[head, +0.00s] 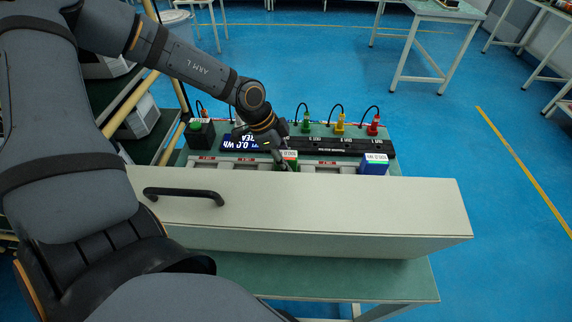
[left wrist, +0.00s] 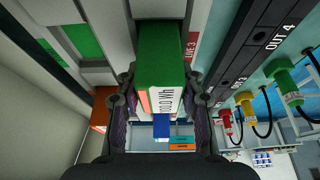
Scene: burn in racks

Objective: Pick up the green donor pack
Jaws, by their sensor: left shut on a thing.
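The green donor pack (left wrist: 162,58) has a green top and a white label reading about 100.0 Wh. It sits between the two fingers of my left gripper (left wrist: 161,88), which is shut on it. In the head view the left gripper (head: 281,160) reaches down over the rack, and part of the green pack (head: 291,155) shows beside it. The pack is at the row of bays, near a red LIVE 3 label. I cannot tell whether its base still rests in a bay. My right gripper is in neither view.
A blue pack (head: 375,164) stands at the right end of the row. A black rail (head: 330,147) with cabled plugs runs behind. A long pale panel with a black handle (head: 184,194) lies in front. A black box with a green button (head: 199,131) is at left.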

